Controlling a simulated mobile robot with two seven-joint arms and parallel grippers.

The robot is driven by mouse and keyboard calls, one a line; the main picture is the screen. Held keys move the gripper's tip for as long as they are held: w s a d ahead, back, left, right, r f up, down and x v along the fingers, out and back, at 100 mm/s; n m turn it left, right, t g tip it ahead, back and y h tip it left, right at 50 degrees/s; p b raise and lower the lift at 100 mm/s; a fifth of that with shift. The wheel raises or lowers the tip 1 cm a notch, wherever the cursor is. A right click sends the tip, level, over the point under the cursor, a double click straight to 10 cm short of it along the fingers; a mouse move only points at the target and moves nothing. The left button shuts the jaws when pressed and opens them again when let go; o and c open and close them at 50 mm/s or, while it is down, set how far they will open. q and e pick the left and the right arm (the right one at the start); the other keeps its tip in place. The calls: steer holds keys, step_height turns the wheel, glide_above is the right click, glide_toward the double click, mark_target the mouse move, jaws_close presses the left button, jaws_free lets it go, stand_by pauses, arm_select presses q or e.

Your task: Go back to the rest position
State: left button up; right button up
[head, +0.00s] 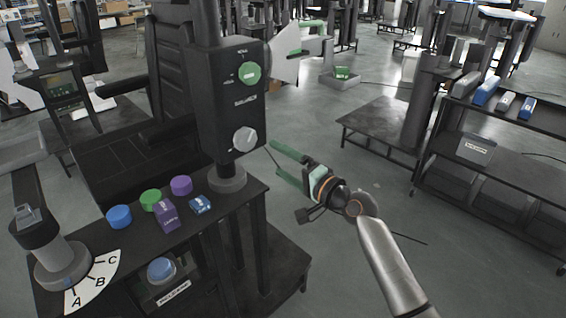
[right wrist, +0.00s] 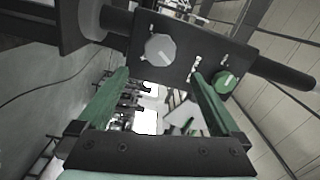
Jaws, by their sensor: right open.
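My right gripper (head: 282,166) is in the middle of the head view, with green fingers spread apart and nothing between them. It is just right of a black control box (head: 207,110) on a post, which carries a green knob (head: 249,74) and a grey knob (head: 243,138). In the right wrist view the open fingers (right wrist: 160,100) point toward the same box (right wrist: 185,62), and its grey knob (right wrist: 159,49) and green knob (right wrist: 226,82) show there. I cannot tell whether a finger touches the box. My left gripper is not in view.
A black bench (head: 85,243) at left holds a blue cap (head: 119,217), a green cap (head: 150,197), a purple cap (head: 181,185), small boxes and a lever dial marked A, B, C (head: 92,279). A shelf (head: 520,118) stands at right. Grey floor (head: 370,200) lies open between.

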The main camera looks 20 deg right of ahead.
steer(key=shift+s+f, duration=0.1)
stand_by(0.4)
steer(key=s+a+f+n+g+h, duration=0.1)
steer(key=s+f+n, duration=0.1)
steer(key=s+f, duration=0.35)
steer(key=s+a+f+n+g+h, duration=0.1)
steer(key=s+f+n+g, duration=0.1)
steer(key=f, duration=0.6)
steer(key=s+a+f+n+g, duration=0.1)
steer(key=s+a+f, duration=0.15)
steer(key=f, duration=0.35)
steer(key=s+a+f+n+g+h, duration=0.1)
steer(key=s+f+n, duration=0.3)
steer(key=s, duration=0.6)
steer(key=s+a+f+n+g, duration=0.2)
steer(key=s+f+n, duration=0.3)
steer(key=s+f, duration=0.4)
steer(key=shift+s+a+g+h, duration=0.3)
steer(key=shift+s+a+h, duration=0.1)
steer(key=shift+s, duration=0.6)
stand_by(1.6)
